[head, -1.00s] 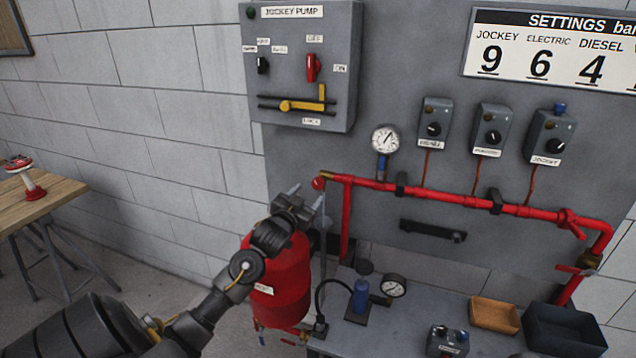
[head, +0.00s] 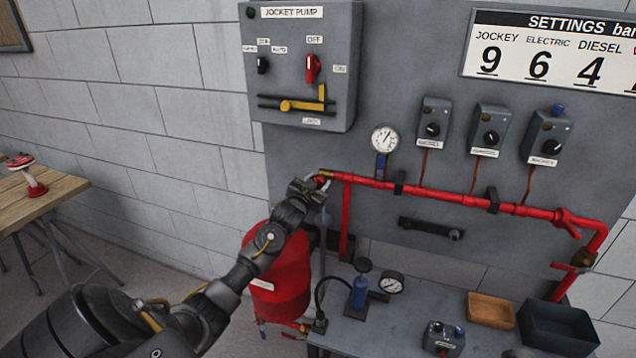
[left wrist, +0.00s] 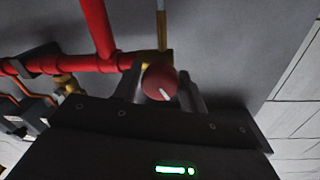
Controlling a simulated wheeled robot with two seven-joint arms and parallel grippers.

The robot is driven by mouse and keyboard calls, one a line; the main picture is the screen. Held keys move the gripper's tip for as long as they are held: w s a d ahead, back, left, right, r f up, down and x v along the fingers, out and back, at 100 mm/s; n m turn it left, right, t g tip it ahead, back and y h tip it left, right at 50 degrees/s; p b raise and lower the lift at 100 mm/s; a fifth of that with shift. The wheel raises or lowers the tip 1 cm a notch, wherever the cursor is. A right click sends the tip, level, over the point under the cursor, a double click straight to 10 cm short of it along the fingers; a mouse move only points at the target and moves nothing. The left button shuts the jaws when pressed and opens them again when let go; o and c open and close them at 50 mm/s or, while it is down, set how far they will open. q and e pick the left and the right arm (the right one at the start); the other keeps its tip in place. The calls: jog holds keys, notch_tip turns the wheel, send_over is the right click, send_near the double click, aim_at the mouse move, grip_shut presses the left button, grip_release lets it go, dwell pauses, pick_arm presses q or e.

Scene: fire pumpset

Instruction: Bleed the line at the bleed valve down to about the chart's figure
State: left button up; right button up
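The bleed valve's round red knob (left wrist: 160,83) with a white mark sits on a brass fitting at the left end of the red pipe (head: 450,198). My left gripper (head: 312,190) is at that end; in the left wrist view its fingers stand either side of the knob, seemingly open with a slight gap. In the head view the gripper mostly hides the knob. A round white gauge (head: 385,139) stands above the pipe; its figures are too small to read. The settings chart (head: 560,52) shows jockey 9, electric 6, diesel 4. My right gripper is out of view.
The jockey pump panel (head: 350,60) hangs above the gripper. Three grey switch boxes (head: 490,130) are above the pipe. A red tank (head: 282,285) stands below my left arm. The grey bench (head: 400,325) bears a second gauge (head: 391,283) and trays.

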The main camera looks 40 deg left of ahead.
pick_arm(q)
jog(key=c, duration=0.6)
jog(key=shift+m, duration=3)
jog(key=o, duration=1)
jog(key=shift+w, duration=0.1)
